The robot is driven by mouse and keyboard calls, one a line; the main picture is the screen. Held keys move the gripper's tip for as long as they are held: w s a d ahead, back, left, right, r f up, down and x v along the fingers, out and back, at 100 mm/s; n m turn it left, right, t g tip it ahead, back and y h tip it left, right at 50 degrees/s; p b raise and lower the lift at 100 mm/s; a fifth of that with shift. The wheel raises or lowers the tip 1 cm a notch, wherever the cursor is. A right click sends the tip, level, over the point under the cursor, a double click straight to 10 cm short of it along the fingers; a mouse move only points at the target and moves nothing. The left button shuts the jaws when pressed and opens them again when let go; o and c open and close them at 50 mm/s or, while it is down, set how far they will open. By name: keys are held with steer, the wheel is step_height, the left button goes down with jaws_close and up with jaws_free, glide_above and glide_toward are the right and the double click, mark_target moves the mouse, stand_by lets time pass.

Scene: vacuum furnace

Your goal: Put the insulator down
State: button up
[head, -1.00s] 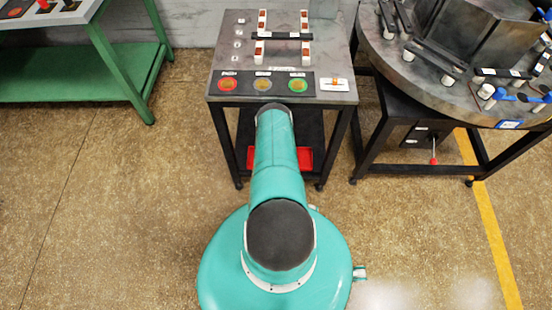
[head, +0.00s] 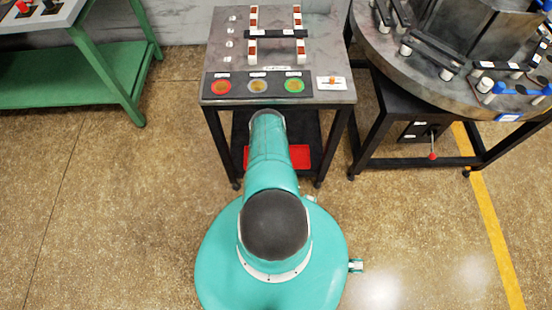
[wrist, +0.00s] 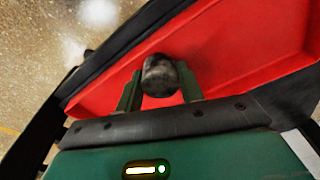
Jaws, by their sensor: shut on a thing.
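The insulator (wrist: 160,75) is a short, dark grey, mottled cylinder in the wrist view. My gripper (wrist: 159,88) has its two green fingers shut on it, one on each side. In the head view the red tray (head: 301,157) sits on the lower shelf of a dark-framed cart. My arm hides part of the tray there, and my gripper and the insulator are out of sight.
A round furnace table (head: 375,40) stands right, a green bench (head: 85,85) left. Floor between bench and cart is clear.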

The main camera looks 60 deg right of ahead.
steer(key=shift+a+f, duration=0.1)
steer(key=o, duration=0.6)
steer(key=shift+f, duration=0.1)
steer(key=o, duration=0.4)
